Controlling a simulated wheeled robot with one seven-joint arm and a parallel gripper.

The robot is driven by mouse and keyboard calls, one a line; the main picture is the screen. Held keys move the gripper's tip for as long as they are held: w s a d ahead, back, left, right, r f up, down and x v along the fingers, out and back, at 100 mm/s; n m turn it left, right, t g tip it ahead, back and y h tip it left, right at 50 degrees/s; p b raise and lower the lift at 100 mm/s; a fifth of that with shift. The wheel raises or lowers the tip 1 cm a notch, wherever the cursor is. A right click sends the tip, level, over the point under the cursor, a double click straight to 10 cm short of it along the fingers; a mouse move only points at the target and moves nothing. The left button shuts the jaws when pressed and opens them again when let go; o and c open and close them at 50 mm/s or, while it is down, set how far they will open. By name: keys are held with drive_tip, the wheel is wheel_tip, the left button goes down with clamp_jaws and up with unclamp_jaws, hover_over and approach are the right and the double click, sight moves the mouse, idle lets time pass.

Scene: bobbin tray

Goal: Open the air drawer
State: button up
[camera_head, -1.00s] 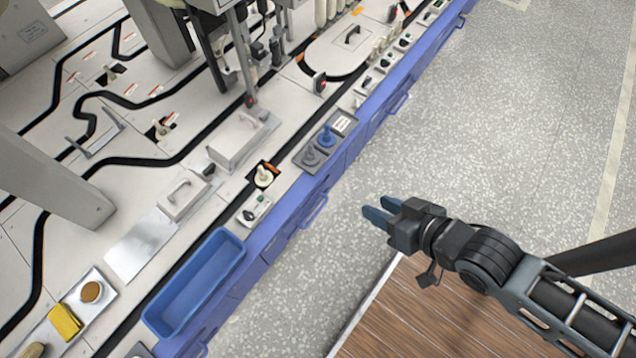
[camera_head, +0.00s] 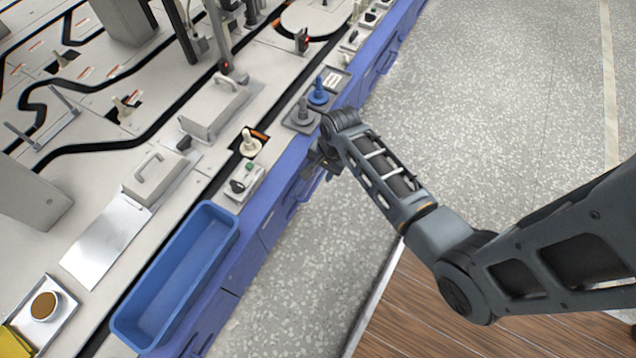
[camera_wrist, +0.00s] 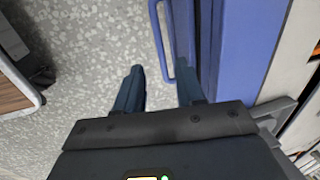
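Blue drawer fronts (camera_head: 272,226) run along the front side of the white machine; I cannot tell from any label which is the air drawer. In the wrist view, a blue loop handle (camera_wrist: 159,42) stands out from a blue front (camera_wrist: 186,35). My gripper (camera_wrist: 160,80) is open and empty, its two dark blue fingers pointing at the handle. The handle's near end appears between the fingertips in the picture; I cannot tell whether they touch it. In the head view my gripper (camera_head: 318,164) is beside the blue front, its fingers mostly hidden by my arm.
A blue bin (camera_head: 176,278) sits on the machine's edge. A small switch box (camera_head: 241,182), blue and grey knobs (camera_head: 318,92) and a cream knob (camera_head: 249,143) stand on top near the gripper. The speckled floor (camera_head: 455,120) to the right is open.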

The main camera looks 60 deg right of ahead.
sight(317, 183)
drive_tip(key=f+b, duration=0.1)
drive_tip(key=f, duration=0.2)
drive_tip(key=w+f+b, duration=0.1)
drive_tip(key=f+b, duration=0.1)
drive_tip(key=f, duration=0.2)
drive_tip(key=shift+w, duration=0.15)
clamp_jaws()
idle(0.5)
